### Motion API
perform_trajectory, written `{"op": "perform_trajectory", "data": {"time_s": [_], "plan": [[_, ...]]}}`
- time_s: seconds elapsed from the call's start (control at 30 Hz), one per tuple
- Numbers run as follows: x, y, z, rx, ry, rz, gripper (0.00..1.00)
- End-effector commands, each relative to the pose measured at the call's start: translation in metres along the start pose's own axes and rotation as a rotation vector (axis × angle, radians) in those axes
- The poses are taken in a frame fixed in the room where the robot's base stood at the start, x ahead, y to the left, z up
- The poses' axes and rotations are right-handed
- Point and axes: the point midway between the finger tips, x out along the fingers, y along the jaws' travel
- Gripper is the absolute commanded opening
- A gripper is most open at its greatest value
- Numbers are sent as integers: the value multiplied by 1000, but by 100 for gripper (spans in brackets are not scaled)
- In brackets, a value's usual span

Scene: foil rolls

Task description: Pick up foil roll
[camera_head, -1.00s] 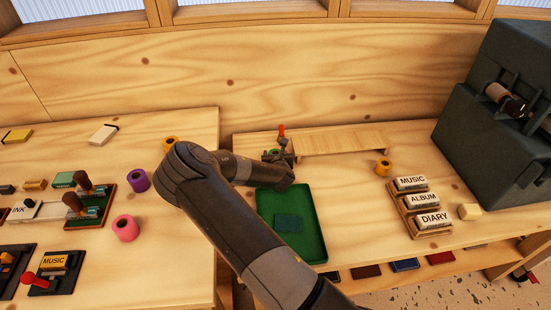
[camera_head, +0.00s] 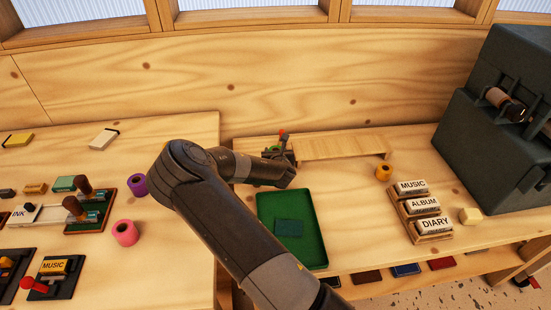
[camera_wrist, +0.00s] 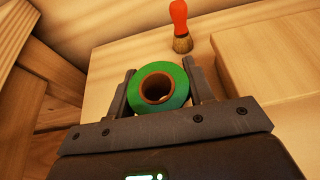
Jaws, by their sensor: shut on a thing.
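A green foil roll (camera_wrist: 174,76) with a brown core stands between the two fingers of my gripper (camera_wrist: 160,88) in the wrist view. The fingers are shut on its sides. In the head view my gripper (camera_head: 279,155) is at the back of the right table, left of the low wooden stand. Only a bit of the green roll (camera_head: 274,149) shows there, since my arm and gripper hide most of it. I cannot tell whether the roll touches the table.
A red-handled tool (camera_wrist: 181,26) stands just behind the roll. The low wooden stand (camera_head: 342,145) is to the right. A green tray (camera_head: 263,228) lies in front. Other rolls are purple (camera_head: 138,185), pink (camera_head: 125,233) and orange (camera_head: 384,171). A dark machine (camera_head: 480,150) stands at right.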

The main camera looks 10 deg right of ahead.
Motion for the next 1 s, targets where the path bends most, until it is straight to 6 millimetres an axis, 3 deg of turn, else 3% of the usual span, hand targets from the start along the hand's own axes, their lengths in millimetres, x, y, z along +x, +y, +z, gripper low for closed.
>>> {"op": "perform_trajectory", "data": {"time_s": [0.2, 0.5, 0.87, 1.0], "plan": [[-32, -46, 20, 3, -2, -4, 23], [-64, -91, 39, 3, -1, -3, 23], [-75, -105, 47, 1, -1, 0, 23], [-82, -104, 64, 2, -5, 1, 23]]}}
